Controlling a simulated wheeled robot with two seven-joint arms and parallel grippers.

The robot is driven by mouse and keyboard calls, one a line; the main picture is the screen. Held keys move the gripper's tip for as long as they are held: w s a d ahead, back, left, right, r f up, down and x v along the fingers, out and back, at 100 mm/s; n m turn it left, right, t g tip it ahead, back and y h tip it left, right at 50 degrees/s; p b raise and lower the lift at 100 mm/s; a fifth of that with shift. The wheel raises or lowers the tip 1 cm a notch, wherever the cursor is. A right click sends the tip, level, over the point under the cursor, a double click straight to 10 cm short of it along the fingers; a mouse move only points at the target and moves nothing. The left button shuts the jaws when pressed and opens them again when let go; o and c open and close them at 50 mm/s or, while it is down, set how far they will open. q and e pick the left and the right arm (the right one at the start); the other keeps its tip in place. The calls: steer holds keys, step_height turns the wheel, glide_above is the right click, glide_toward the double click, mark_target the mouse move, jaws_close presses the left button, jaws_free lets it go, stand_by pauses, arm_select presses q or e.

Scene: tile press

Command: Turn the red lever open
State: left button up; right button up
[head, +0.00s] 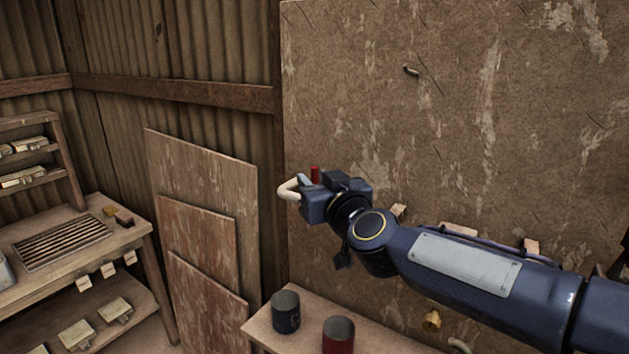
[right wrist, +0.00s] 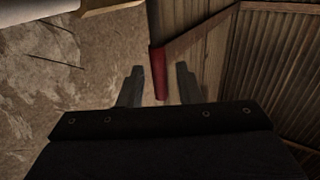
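The red lever (head: 314,174) shows as a short upright red piece just behind my right gripper, near the left edge of the large brown board. In the right wrist view the red lever (right wrist: 158,72) lies between the two grey fingertips, with a gap on each side. My right gripper (right wrist: 158,80) is open and holds nothing. In the head view my right gripper (head: 305,183) reaches in from the right; its body hides the lever's lower part and mount. My left gripper is not in view.
A cream curved pipe (head: 289,189) sticks out beside the gripper. The large brown board (head: 450,100) stands behind my arm. A dark can (head: 286,312) and a red can (head: 338,335) stand on a bench below. Panels (head: 215,170) lean at the left.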

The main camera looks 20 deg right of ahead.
steer(key=shift+w, duration=0.45)
steer(key=shift+c, duration=0.4)
jaws_close()
